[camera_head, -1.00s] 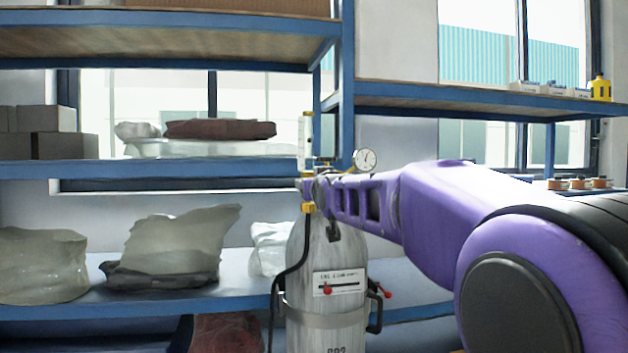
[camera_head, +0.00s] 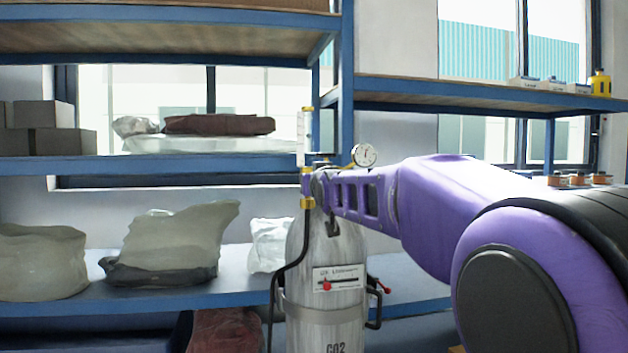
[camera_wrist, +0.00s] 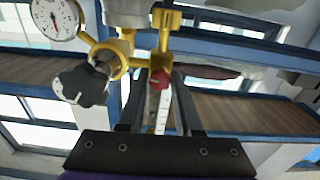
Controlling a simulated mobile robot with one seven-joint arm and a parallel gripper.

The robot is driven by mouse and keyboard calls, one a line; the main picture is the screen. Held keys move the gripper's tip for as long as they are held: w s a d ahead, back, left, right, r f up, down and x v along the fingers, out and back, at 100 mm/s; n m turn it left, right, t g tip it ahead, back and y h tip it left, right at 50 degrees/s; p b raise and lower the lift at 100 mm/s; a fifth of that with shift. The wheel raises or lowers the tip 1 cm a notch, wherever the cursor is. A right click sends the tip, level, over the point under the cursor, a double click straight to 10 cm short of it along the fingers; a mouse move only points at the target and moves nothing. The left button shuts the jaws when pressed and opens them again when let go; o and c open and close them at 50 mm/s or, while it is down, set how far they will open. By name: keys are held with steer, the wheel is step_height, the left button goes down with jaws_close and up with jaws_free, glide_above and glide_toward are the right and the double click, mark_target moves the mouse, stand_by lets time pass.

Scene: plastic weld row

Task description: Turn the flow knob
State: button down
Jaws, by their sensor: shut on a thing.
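My gripper (camera_wrist: 158,88) is at the regulator on top of a grey gas cylinder (camera_head: 327,285). Its two dark fingers stand on either side of a small red knob (camera_wrist: 159,79) and are shut on it. Behind the knob is a clear flow tube with a scale (camera_wrist: 157,108), which also shows upright in the head view (camera_head: 304,138). Brass-coloured fittings (camera_wrist: 125,47) join it to a round gauge (camera_wrist: 54,18), also seen in the head view (camera_head: 365,155). In the head view, my wrist hides the red knob and fingertips.
A black handwheel (camera_wrist: 82,86) is close beside the fingers. A black hose (camera_head: 278,290) hangs left of the cylinder. A blue shelf post (camera_head: 346,100) stands just behind. Shelves at left hold bags (camera_head: 170,240) and grey boxes (camera_head: 50,140).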

steer(key=n+b, duration=0.4)
steer(key=n, duration=0.6)
stand_by(0.4)
steer(key=shift+r+n, duration=0.1)
steer(key=shift+n, duration=0.2)
steer(key=c, duration=0.6)
jaws_free()
